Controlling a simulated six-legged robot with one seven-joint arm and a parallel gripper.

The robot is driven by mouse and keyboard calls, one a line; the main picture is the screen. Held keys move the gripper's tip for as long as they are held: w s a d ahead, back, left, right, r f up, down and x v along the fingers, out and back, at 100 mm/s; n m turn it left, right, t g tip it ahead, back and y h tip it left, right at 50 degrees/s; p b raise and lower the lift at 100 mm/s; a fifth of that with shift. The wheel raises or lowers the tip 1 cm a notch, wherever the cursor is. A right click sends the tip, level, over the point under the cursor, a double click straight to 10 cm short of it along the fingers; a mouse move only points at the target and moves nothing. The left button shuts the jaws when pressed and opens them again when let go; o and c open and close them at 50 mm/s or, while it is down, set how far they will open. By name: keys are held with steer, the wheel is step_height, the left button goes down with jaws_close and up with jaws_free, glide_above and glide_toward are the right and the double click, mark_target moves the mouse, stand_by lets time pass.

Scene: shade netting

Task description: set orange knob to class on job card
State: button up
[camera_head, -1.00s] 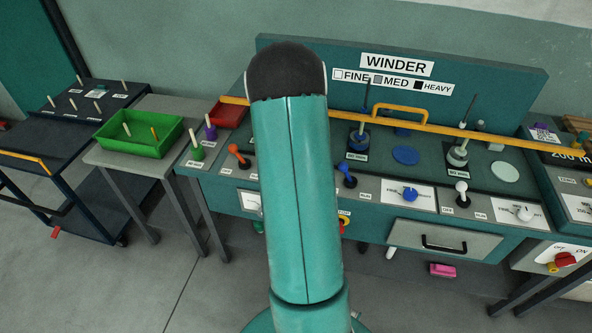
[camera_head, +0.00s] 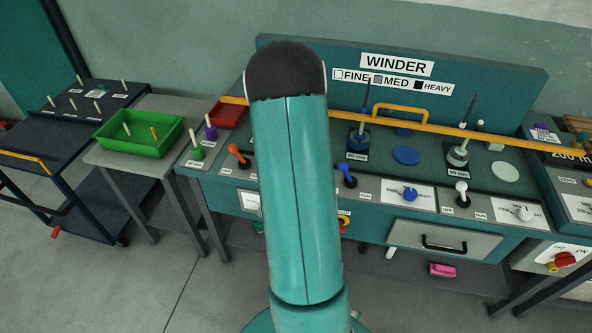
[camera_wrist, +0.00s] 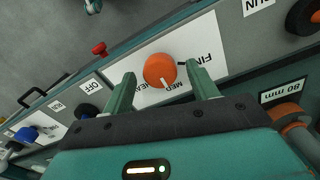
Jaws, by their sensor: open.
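The orange knob (camera_wrist: 160,70) sits on a white label plate (camera_wrist: 213,62) in the wrist view. The plate reads FIN… at right and MED and HEA… below and left, upside down. A white pointer mark on the knob's lower edge points down, roughly toward MED. My gripper (camera_wrist: 163,85) is open, with one green finger on each side of the knob; I cannot tell whether they touch it. My arm hides the knob in the head view. A WINDER board (camera_head: 396,65) shows FINE, MED and HEAVY with white, grey and black squares. I cannot make out a job card.
A yellow bar (camera_head: 460,132) with a raised handle runs across the bench. An orange lever (camera_head: 238,152), blue lever (camera_head: 346,172), blue knob (camera_head: 410,194) and white lever (camera_head: 462,190) stand along the front. A green tray (camera_head: 140,138) is at left.

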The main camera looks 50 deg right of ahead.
step_height(320, 180, up, 13)
stand_by(0.3)
stand_by(0.5)
